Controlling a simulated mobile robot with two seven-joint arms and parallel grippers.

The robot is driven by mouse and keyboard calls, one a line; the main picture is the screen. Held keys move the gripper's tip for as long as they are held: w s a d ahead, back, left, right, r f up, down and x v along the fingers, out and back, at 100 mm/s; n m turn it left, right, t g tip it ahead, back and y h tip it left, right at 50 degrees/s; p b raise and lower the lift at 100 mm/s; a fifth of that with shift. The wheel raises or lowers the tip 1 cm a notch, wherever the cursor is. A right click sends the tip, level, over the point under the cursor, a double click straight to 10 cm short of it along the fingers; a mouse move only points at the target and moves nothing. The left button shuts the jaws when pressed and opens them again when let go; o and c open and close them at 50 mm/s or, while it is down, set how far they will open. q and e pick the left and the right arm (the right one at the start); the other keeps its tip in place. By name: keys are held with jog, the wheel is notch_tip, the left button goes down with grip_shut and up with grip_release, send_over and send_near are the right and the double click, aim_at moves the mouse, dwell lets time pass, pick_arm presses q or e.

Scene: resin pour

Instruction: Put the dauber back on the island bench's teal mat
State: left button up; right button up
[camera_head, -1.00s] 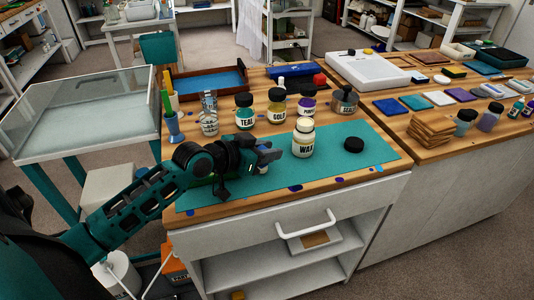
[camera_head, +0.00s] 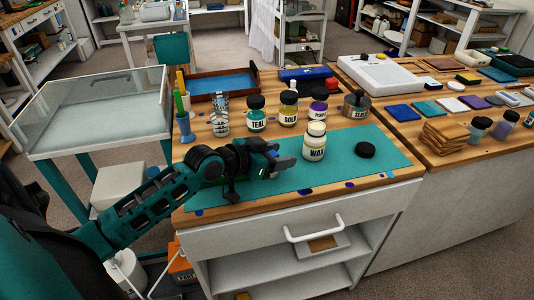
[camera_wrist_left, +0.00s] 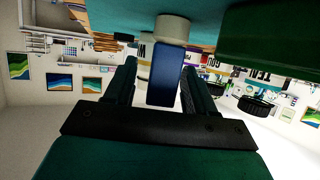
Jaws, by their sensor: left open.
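The teal mat (camera_head: 340,172) lies on the wooden top of the island bench. My left gripper (camera_head: 282,158) is low over the mat, left of the WAX jar. Its jaws are open. The dauber shows between the fingers in the left wrist view, with a blue handle (camera_wrist_left: 165,75) and a pale round end (camera_wrist_left: 168,29). The pale end is against the mat and the handle points up, as the wrist view is inverted. In the head view the fingers hide most of the dauber. My right gripper is in neither view.
The WAX jar (camera_head: 315,145) stands close right of the gripper, with a black lid (camera_head: 365,149) farther right. TEAL (camera_head: 257,115), GOLD (camera_head: 288,110) and PURPLE jars stand behind the mat. A glass (camera_head: 219,115) stands at back left. The mat's right part is mostly clear.

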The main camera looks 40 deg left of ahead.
pick_arm(q)
jog(key=shift+s+a+r, duration=0.15)
jog(key=shift+s+r, duration=0.05)
jog(key=shift+s, duration=0.15)
jog(key=v, duration=1.1)
jog(key=shift+p, duration=0.4)
jog(key=shift+s, duration=0.1)
